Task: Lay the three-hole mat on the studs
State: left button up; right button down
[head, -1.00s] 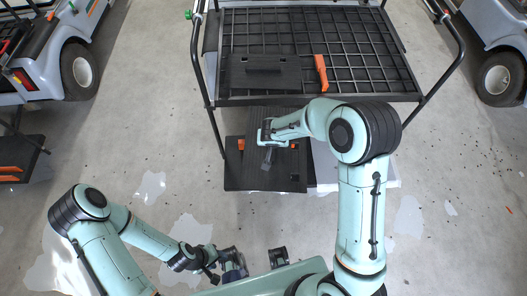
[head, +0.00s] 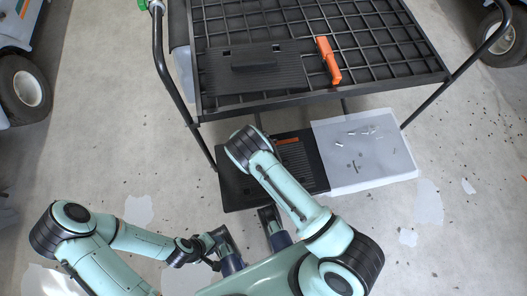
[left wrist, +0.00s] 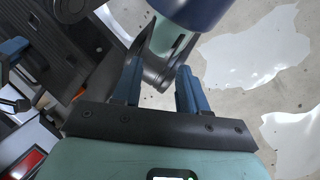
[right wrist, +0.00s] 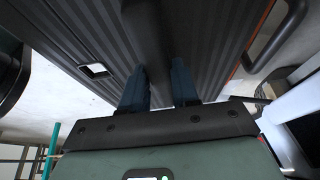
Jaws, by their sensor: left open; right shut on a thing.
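In the right wrist view, a dark ribbed mat (right wrist: 85,35) fills the upper picture, with one square hole and a raised bar handle (right wrist: 147,32) showing. My right gripper (right wrist: 160,85) is shut on that handle. In the head view my right arm hides this gripper and part of a ribbed dark panel (head: 297,163) below the cart roof, probably the same mat. My left gripper (head: 222,242) is low and left of the cart, away from the mat. In the left wrist view its blue fingers (left wrist: 160,88) are open and empty. I cannot pick out the studs with certainty.
The black grid roof (head: 390,55) carries another ribbed panel (head: 285,75) with a handle, and an orange tool (head: 328,60). A white sheet (head: 390,170) with several small loose pieces lies right of the dark panel. Bent black tubes (head: 165,60) flank the roof.

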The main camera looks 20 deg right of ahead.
jog(key=shift+w+f, duration=0.15)
jog(key=shift+f, duration=0.1)
jog(key=shift+s+f+b, duration=0.2)
jog(key=shift+f+b, duration=0.25)
jog(key=shift+f, duration=0.1)
jog(key=shift+f+b, duration=1.1)
jog(key=shift+f, duration=0.7)
jog(key=shift+f+b, duration=1.4)
jog(key=shift+f, duration=0.45)
pick_arm(q)
jog(key=w+a+f+t+y, duration=0.1)
jog(key=w+a+f+t, duration=0.2)
jog(key=w, duration=0.7)
jog(key=shift+a+f+n+y, duration=0.35)
jog(key=shift+a+f, duration=0.6)
jog(key=shift+f, duration=1.3)
pick_arm(e)
jog(key=shift+f, duration=0.35)
pick_arm(q)
jog(key=shift+s+f+b, duration=0.1)
jog(key=shift+f+b, duration=0.3)
jog(key=shift+b, duration=0.2)
pick_arm(e)
jog(key=shift+f, duration=0.45)
